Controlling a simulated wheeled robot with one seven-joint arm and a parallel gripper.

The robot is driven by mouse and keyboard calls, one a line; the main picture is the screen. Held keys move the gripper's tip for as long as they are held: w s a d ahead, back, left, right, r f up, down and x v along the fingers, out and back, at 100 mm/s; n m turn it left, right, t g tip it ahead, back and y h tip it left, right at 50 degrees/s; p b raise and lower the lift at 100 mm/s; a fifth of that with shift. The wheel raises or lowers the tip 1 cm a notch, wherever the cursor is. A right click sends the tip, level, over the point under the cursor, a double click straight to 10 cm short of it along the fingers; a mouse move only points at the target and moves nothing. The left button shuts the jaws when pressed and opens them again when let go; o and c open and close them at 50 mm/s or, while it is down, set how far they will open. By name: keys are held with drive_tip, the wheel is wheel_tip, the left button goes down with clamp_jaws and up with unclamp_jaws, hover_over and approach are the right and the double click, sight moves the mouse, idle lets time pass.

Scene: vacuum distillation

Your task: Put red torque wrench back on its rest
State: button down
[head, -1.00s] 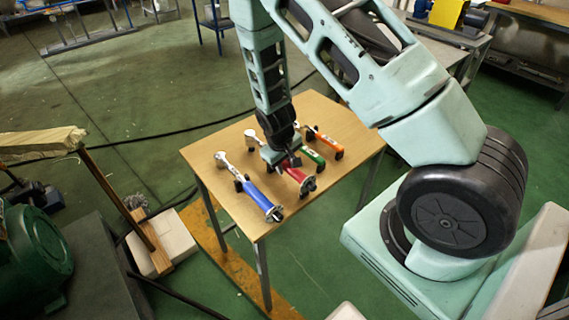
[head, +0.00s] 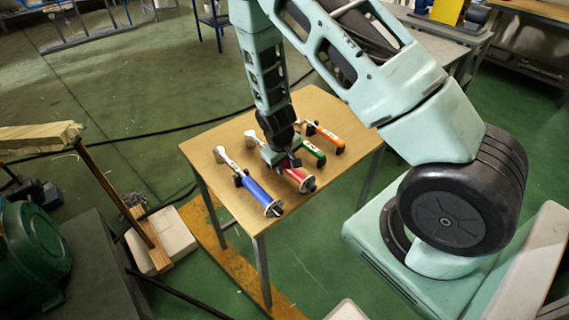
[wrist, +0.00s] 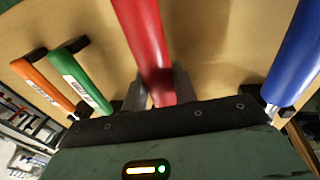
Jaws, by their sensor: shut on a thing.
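The red torque wrench (head: 300,180) is over the small wooden table, between the blue and green wrenches. My gripper (head: 288,163) is shut on it from above. In the wrist view the red handle (wrist: 147,45) runs down between the fingers of my gripper (wrist: 156,92). My gripper and arm hide much of the wrench in the head view. I cannot tell whether the wrench touches its rest, which is mostly hidden.
The blue wrench (head: 257,190) lies to the left on black supports. The green wrench (head: 313,150) and the orange wrench (head: 328,135) lie to the right on theirs. The table's (head: 235,205) front left part is bare.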

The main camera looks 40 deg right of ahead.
drive_tip(key=shift+f, duration=0.15)
drive_tip(key=c, duration=1.1)
unclamp_jaws()
drive_tip(key=shift+o, duration=0.3)
drive_tip(key=v, duration=1.8)
drive_tip(key=s+a+r+n+y, duration=0.4)
drive_tip(key=s+a, duration=0.5)
drive_tip(key=a, duration=0.6)
drive_tip(key=s+a+r+n, duration=0.1)
drive_tip(key=s+a+r, duration=0.1)
drive_tip(key=s, duration=0.4)
drive_tip(key=s+a+r+n+g+h, duration=0.1)
drive_tip(key=s+a+r+n, duration=0.1)
drive_tip(key=s, duration=0.5)
drive_tip(key=shift+a+r, duration=0.65)
drive_tip(key=shift+a, duration=0.2)
